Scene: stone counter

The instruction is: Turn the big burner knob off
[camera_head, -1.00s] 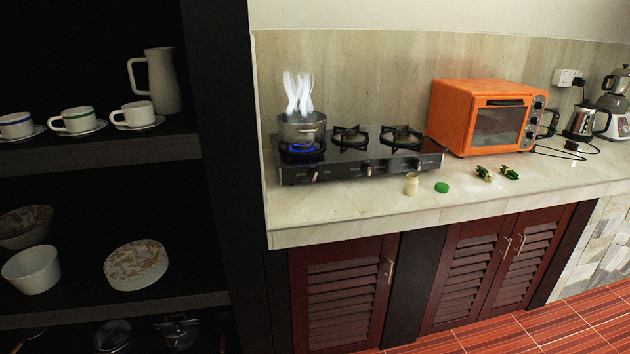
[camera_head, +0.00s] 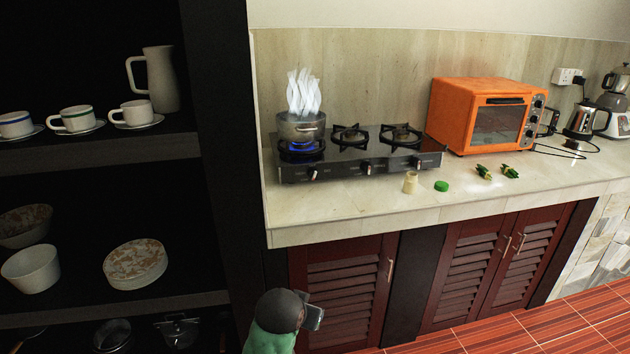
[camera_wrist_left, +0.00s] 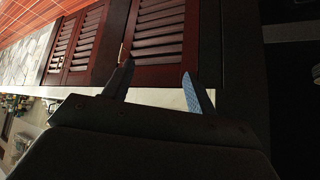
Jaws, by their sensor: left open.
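The black gas stove (camera_head: 340,173) stands on the counter with three knobs on its front panel: a left knob (camera_head: 312,174), a middle knob (camera_head: 367,168) and a right knob (camera_head: 416,162). The left burner (camera_head: 302,148) burns with a blue flame under a steaming grey pot (camera_head: 301,128). The other two burners show no flame. My left gripper (camera_wrist_left: 158,72) is open and empty in the left wrist view, in front of the louvred cabinet doors, apart from the stove. My green and dark arm part shows low in the head view. My right gripper is not in view.
An orange oven (camera_head: 489,115) stands to the right. A dark shelf (camera_head: 100,150) with cups and bowls is at the left.

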